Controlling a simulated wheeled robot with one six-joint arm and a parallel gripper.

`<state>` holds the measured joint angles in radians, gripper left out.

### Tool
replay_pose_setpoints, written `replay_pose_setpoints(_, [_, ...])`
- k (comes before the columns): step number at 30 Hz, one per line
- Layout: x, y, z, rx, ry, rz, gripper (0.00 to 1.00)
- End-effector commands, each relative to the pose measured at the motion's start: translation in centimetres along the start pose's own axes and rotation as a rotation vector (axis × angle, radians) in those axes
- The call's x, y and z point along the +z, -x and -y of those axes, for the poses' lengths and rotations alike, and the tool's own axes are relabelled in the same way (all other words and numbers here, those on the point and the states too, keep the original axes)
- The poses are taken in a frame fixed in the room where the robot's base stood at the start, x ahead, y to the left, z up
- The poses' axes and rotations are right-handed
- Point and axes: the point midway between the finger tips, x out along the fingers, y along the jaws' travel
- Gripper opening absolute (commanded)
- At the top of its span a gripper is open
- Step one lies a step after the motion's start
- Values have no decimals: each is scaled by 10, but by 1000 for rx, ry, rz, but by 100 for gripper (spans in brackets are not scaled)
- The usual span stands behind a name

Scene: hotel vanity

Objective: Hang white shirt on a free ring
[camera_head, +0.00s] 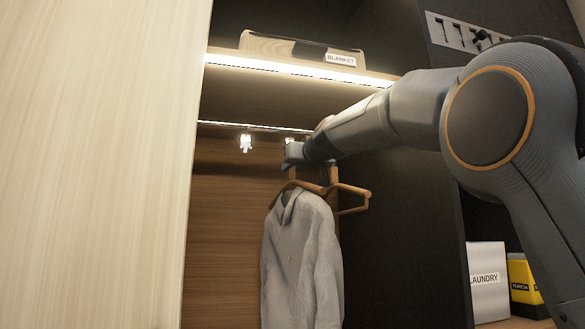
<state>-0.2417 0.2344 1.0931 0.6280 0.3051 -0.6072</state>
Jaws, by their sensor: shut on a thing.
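The white shirt (300,255), greyish in this light, hangs on a wooden hanger (292,174) inside the open wardrobe. My gripper (292,156) is at the top of that hanger and is shut on it; the fingertips are small and partly hidden. The shirt hangs upright below the gripper, clear of the shelf above. A white ring (246,143) under the rail, left of my gripper, has nothing on it. A second white ring (290,141) is just behind my gripper, and I cannot tell whether the hanger touches it.
Wooden hanger parts (352,190) show right of the shirt, partly behind my arm. A lit shelf (225,60) above carries a blanket box (275,46). A pale panel (90,160) bounds the left. A laundry box (488,285) and a yellow box (522,275) stand lower right.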

Motion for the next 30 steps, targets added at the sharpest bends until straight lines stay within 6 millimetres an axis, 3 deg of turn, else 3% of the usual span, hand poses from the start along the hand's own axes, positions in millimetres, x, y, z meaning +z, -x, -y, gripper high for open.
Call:
replay_pose_setpoints(28, [4, 1, 0, 0, 0, -3, 0])
replay_pose_setpoints(29, [4, 1, 0, 0, 0, -2, 22])
replay_pose_setpoints(30, [4, 1, 0, 0, 0, -2, 29])
